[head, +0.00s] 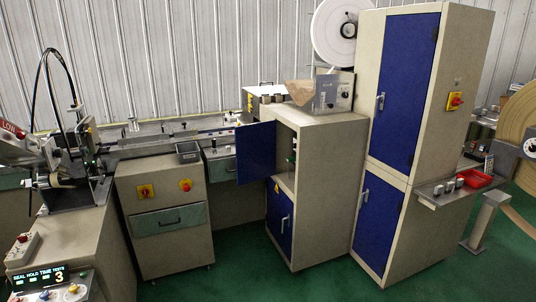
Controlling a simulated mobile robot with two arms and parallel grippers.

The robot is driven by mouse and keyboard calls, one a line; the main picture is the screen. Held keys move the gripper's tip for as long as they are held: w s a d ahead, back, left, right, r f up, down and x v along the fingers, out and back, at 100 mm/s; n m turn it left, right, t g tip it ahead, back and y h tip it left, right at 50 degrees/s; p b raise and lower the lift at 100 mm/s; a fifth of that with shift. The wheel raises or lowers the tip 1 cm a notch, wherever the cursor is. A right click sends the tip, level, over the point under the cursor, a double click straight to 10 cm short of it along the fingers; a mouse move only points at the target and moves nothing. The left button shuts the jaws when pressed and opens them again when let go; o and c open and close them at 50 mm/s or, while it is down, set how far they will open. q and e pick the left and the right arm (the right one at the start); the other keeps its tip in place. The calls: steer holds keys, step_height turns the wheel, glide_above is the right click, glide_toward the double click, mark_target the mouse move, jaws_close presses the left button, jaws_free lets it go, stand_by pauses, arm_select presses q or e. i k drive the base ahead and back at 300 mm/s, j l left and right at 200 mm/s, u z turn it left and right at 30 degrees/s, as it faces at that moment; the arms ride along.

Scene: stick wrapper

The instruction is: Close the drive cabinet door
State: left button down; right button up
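A blue door (256,153) stands wide open on the upper part of the middle beige cabinet (332,190). It is swung out to the left of the cabinet, and the opening (285,160) beside it shows a dark interior with small parts that are too small to tell. Below it, a second blue door (280,219) with a grey handle and a yellow warning label looks shut. Neither of my grippers shows in the head view.
A tall beige cabinet (440,120) with two shut blue doors stands to the right. A drawer unit (165,215) with yellow-and-red switches stands to the left. A grey shelf (462,190) with a red tray juts out at right. Green floor (235,275) is clear in front.

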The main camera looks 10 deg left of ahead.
mark_target(256, 143)
steer(key=i+j, duration=0.15)
steer(key=i, duration=0.3)
steer(key=i+j+u, duration=0.1)
steer(key=i, duration=0.3)
